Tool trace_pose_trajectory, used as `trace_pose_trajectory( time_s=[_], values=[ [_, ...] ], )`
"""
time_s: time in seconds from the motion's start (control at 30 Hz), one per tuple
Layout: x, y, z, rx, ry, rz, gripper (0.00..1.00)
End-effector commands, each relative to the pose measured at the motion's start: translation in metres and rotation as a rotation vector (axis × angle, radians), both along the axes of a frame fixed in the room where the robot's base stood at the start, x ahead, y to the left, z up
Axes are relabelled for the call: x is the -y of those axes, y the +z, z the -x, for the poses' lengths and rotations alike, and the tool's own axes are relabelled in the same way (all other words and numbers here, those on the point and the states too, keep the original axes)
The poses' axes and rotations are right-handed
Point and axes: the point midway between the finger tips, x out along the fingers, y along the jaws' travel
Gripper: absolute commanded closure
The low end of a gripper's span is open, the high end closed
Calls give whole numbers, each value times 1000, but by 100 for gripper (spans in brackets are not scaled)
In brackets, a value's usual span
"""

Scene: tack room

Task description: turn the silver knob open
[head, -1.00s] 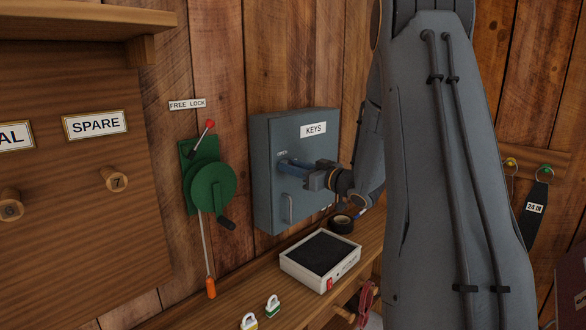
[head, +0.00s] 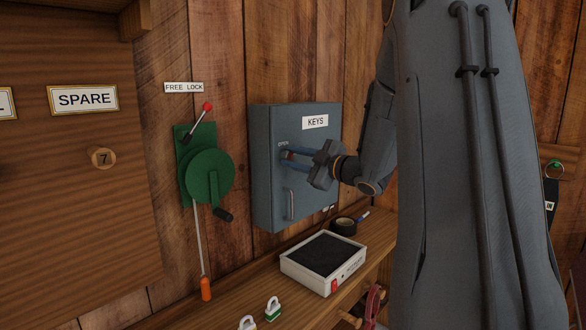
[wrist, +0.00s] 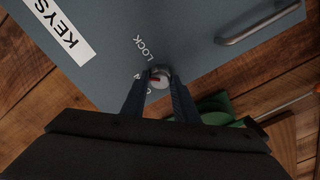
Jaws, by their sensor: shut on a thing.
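The small silver knob (wrist: 162,73) is on the front of the grey-blue key cabinet (head: 264,195), labelled KEYS. A red mark shows on the knob's face, on its left side in the wrist view. The word LOCK is printed beside the knob; other lettering there is partly hidden by a finger. My gripper (head: 288,157) is shut on the knob, with one finger on each side of it. In the wrist view my gripper (wrist: 159,86) also shows the fingertips against the knob. In the head view the fingers mostly hide the knob.
A handle (head: 289,204) sits below the knob on the cabinet door. A green crank (head: 208,178) with a red-tipped lever is mounted left of the cabinet. On the shelf below are a black-topped white box (head: 324,262), black tape (head: 344,227) and small padlocks (head: 273,309).

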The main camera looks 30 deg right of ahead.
Motion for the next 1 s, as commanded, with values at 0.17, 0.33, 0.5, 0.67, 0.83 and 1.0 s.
trace_pose_trajectory(
  time_s=[0.17,0.33,0.5,0.67,0.83,1.0],
  values=[
    [0,-4,-1,60,-1,160,96],
    [-1,-4,-1,114,0,309,96],
    [-1,-4,-1,163,-1,441,96],
    [-1,-4,-1,198,-1,543,96],
    [-1,-4,0,225,-1,617,96],
    [-1,-3,0,241,1,662,96]
  ],
)
